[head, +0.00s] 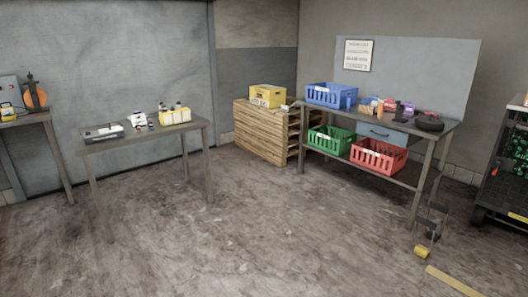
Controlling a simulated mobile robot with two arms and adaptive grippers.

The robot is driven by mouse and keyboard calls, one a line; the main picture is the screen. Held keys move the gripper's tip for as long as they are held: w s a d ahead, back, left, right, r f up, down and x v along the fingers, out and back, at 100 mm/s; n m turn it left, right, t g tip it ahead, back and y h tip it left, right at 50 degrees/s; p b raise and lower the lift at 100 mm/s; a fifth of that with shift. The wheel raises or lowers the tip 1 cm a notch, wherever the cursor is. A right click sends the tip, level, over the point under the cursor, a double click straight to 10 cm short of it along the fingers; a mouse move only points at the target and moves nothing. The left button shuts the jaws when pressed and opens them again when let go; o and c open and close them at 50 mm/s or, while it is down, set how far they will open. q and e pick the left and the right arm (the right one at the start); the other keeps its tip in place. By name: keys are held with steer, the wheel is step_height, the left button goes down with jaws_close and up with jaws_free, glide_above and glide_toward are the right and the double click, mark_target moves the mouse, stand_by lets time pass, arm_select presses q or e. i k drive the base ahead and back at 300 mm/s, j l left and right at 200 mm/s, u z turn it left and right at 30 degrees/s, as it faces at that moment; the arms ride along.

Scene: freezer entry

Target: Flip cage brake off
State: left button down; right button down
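No clearly identifiable cage or brake shows in the head view. A dark wheeled-looking frame or rack (497,217) is cut off by the right edge. It has a dark lower deck with a pale label and green items behind its bars. I cannot tell whether it is the cage, and no brake lever can be made out on it. A small dark upright fitting with a yellow block (422,252) at its foot stands on the floor to its left. Neither of my grippers is in view.
A workbench (398,186) with blue, green and red crates stands at the back right, beside a wooden pallet stack (262,131) with a yellow crate. A metal table (135,139) stands left. A yellow floor strip (453,281) lies front right. The middle floor is clear.

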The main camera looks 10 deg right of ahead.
mark_target(494, 172)
steer(key=i+l+z, duration=0.1)
steer(key=i+z, duration=0.75)
steer(key=i+j+z, duration=0.15)
steer(key=i+z, duration=0.3)
steer(key=i+l+z, duration=0.2)
steer(key=i+z, duration=0.2)
steer(key=i, duration=0.45)
steer(key=i+j+z, duration=0.1)
steer(key=i+z, duration=0.35)
steer(key=i, duration=0.35)
steer(key=i+l+z, duration=0.2)
steer(key=i+z, duration=0.3)
steer(key=i, duration=0.5)
steer(key=i+j+z, duration=0.2)
steer(key=i+z, duration=0.25)
steer(key=i, duration=0.5)
steer(key=i+u, duration=0.15)
steer(key=i, duration=0.25)
steer(key=i+l+u, duration=0.15)
steer(key=i, duration=0.2)
steer(key=i+l+u, duration=0.2)
steer(key=i, duration=0.2)
